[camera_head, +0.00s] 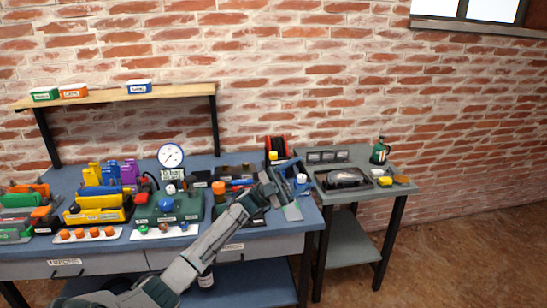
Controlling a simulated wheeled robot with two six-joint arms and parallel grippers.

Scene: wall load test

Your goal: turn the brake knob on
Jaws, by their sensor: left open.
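My left arm reaches up from the bottom left across the blue workbench (312,215). My left gripper (284,180) is open near the bench's right end. It is over or beside a small blue device there, and I cannot tell whether it touches it. A yellow knob-like cap (273,155) and a pale cap (301,178) show close to the gripper. I cannot tell which part is the brake knob; the gripper hides some of this area. My right gripper is not in view.
A pressure gauge (171,156) stands on a green box (180,206) left of my arm. Coloured fixtures crowd the bench's left side. A black and red reel (279,146) stands behind the gripper. A grey side table (390,190) with a dark tray adjoins on the right.

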